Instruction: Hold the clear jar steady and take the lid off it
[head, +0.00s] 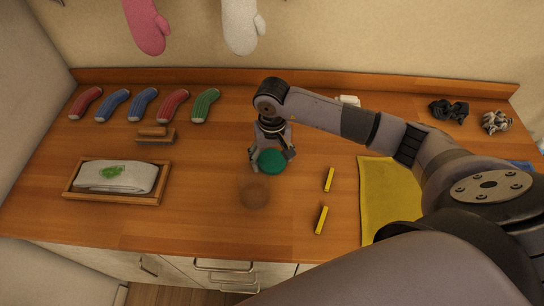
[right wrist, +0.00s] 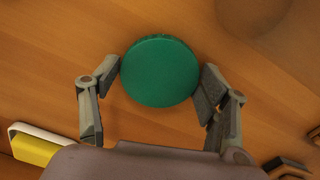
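The green round lid (head: 272,161) is between the fingers of my right gripper (head: 271,153). In the right wrist view the right gripper (right wrist: 160,78) has a finger against each side of the lid (right wrist: 160,70). A faint, see-through brownish round shape (head: 254,196), which looks like the clear jar, is on the counter just in front of the lid. It also shows faintly at the upper right of the right wrist view (right wrist: 256,22). The lid is beside this shape in both views; its height above the counter is hard to tell. My left gripper is out of view.
Two yellow sticks (head: 329,179) and a yellow cloth (head: 388,190) lie to the right. A wooden tray (head: 158,199) with a white cloth and a brush (head: 155,139) are at left. Counter between tray and jar is clear.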

